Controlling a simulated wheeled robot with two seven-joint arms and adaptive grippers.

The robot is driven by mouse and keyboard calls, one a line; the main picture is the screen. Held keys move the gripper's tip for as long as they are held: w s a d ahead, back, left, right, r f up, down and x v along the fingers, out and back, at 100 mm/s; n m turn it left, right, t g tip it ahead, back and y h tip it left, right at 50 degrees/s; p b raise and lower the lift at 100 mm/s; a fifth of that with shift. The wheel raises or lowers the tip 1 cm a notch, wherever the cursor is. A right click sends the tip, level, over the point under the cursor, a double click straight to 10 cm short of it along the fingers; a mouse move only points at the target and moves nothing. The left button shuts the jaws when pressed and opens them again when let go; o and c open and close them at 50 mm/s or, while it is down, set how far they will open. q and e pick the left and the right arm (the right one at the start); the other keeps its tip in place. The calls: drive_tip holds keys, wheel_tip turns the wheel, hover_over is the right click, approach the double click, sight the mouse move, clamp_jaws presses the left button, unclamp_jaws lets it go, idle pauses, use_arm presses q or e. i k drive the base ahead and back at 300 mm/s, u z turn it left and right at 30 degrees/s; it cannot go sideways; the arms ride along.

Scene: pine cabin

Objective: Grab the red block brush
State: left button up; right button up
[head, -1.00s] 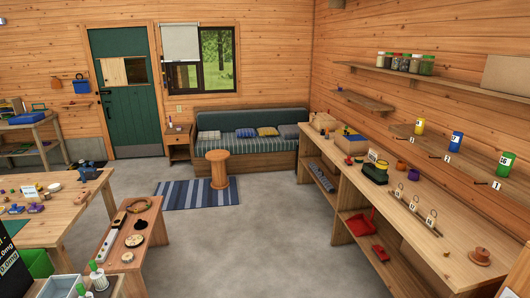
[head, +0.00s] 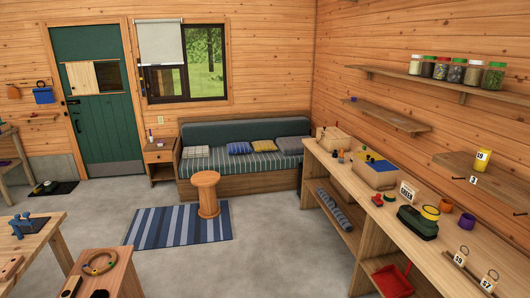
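I cannot make out a red block brush for certain. A small red item (head: 376,200) sits on the long workbench top, too small to identify. A red dustpan-like item (head: 390,280) lies on the lower shelf of the workbench, cut close by the bottom edge. Neither of my grippers is in the head view.
The long workbench (head: 350,184) runs along the right wall, with a green block-shaped item (head: 417,223) and cardboard boxes on it. A round stool (head: 207,193) stands on a striped rug (head: 165,227) before the sofa (head: 245,180). Low tables fill the bottom left. The middle floor is clear.

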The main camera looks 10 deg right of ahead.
sight(376, 200)
drive_tip(key=i, duration=0.95)
drive_tip(key=z, duration=0.75)
drive_tip(key=i, duration=1)
drive_tip(key=u, duration=0.45)
drive_tip(key=i, duration=0.95)
drive_tip(key=z, duration=0.85)
drive_tip(key=i, duration=0.75)
drive_tip(key=z, duration=0.6)
